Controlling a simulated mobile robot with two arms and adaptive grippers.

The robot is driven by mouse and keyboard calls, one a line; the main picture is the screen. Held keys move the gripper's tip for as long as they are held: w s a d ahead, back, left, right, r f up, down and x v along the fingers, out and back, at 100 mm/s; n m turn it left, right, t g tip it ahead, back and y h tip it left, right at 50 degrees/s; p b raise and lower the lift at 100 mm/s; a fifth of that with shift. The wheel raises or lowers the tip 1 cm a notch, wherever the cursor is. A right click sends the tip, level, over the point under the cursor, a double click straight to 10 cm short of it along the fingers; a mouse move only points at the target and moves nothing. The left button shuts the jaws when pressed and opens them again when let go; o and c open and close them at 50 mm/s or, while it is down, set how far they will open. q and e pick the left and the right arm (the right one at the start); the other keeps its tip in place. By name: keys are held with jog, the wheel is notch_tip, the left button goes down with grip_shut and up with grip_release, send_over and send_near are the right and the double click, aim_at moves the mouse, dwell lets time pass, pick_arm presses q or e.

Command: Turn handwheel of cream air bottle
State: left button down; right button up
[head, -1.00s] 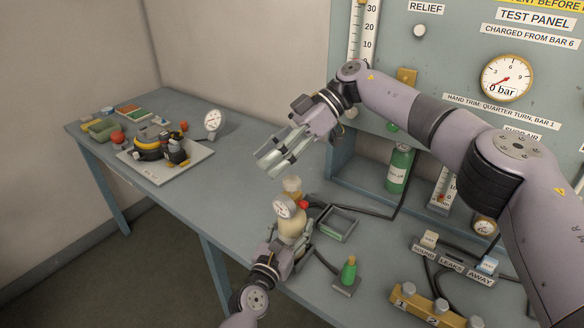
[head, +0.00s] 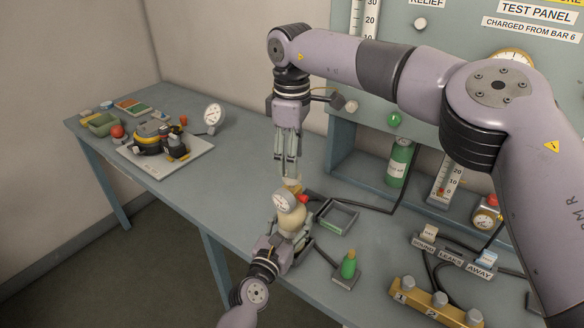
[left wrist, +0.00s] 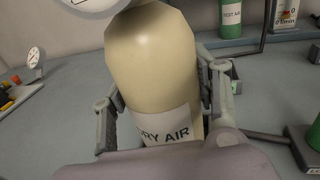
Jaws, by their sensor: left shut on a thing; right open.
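The cream air bottle (head: 291,220) stands on the bench with a small round gauge (head: 284,201) and a red part (head: 303,199) near its top. My left gripper (head: 287,238) is shut around the lower part of the bottle. In the left wrist view the cream bottle (left wrist: 155,75) fills the middle between the fingers, with a label ending in "RY AIR". My right gripper (head: 287,172) points straight down just above the bottle's pale handwheel (head: 291,185). It is open; its fingertips overlap the handwheel's top edge in the picture, and I cannot tell whether they touch.
A green test-air cylinder (head: 399,162) stands under the panel. A white tray (head: 165,168) with black and yellow gear lies at left. The bench between is clear.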

jog(key=shift+f, duration=1.75)
jog(key=shift+c, duration=0.6)
jog(key=c, duration=1)
jog(key=shift+c, duration=0.2)
jog(key=shift+n, duration=0.3)
